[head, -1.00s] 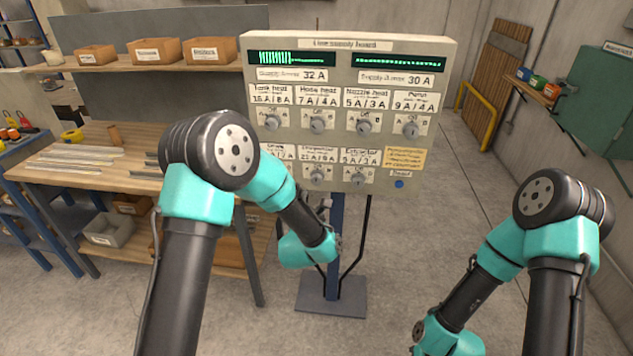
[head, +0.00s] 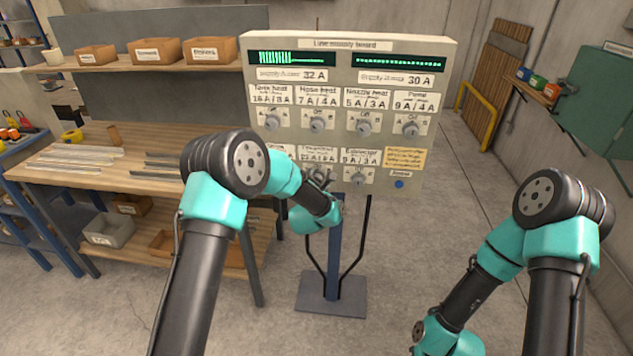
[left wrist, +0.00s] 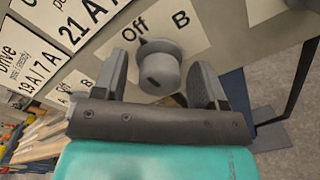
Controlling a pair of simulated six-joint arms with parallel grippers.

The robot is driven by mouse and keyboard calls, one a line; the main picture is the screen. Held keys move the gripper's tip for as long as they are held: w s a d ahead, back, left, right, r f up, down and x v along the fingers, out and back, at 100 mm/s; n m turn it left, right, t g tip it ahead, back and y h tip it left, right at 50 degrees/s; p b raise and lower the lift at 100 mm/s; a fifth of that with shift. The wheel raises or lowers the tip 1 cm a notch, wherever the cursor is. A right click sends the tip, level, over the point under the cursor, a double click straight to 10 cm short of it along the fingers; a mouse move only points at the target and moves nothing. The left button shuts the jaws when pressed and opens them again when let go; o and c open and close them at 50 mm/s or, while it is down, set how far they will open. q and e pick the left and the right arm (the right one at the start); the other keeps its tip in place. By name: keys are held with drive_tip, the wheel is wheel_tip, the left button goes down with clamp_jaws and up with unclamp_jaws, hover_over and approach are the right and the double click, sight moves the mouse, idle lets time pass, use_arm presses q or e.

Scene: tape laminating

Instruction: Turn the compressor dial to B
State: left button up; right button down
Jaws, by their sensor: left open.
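The compressor dial (left wrist: 158,68) is a grey round knob on the board, under the label reading 21 A. "Off" and "B" are printed around it, and its pointer appears turned towards Off. My left gripper (left wrist: 160,80) is open, with one finger on each side of the dial; I cannot tell whether they touch it. In the head view my left gripper (head: 321,178) is at the board's lower row, largely covering this dial. My right arm shows at the right, but its gripper is out of frame.
The grey board (head: 437,110) has several other dials close around, including one just right (head: 359,176) and an upper row. It stands on a blue post (head: 333,262). A wooden workbench (head: 100,172) is at the left.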

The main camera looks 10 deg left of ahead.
use_arm(q)
drive_tip(key=shift+c, duration=0.3)
drive_tip(key=c, duration=0.9)
drive_tip(key=shift+o, duration=0.2)
drive_tip(key=shift+m, duration=0.4)
drive_tip(key=m, duration=0.3)
drive_tip(key=shift+m, duration=2.4)
drive_tip(key=o, duration=0.9)
